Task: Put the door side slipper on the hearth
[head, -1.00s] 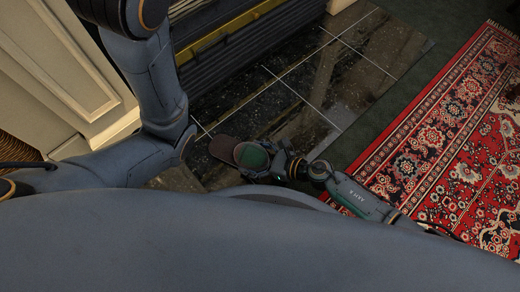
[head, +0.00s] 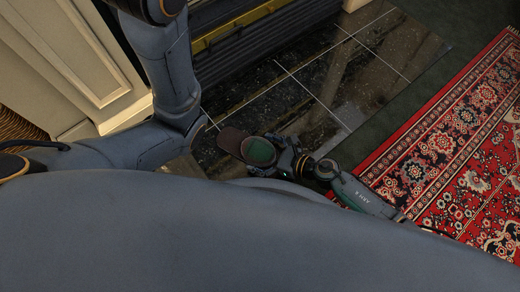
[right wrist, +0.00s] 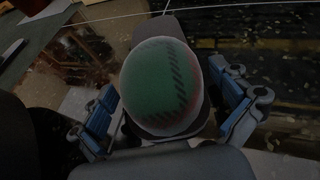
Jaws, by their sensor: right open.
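The slipper (head: 233,141), with a brown sole and a green, rounded toe cover, lies over the dark tiled hearth (head: 325,75) in the head view. In the right wrist view its green, hatched toe (right wrist: 160,85) fills the middle. My right gripper (head: 280,158) is at the slipper's toe end. Its blue-padded fingers are spread open on both sides of the slipper, and I see no clear grip on it. Part of the slipper's near side is hidden by the gripper. My left arm shows in the head view, but its gripper is out of sight.
A dark fireplace front with a brass-coloured bar (head: 235,27) stands behind the hearth. A cream panelled surround (head: 85,55) is at the left. A red patterned rug (head: 465,150) lies at the right on dark green floor. The hearth's tiles to the right of the slipper are clear.

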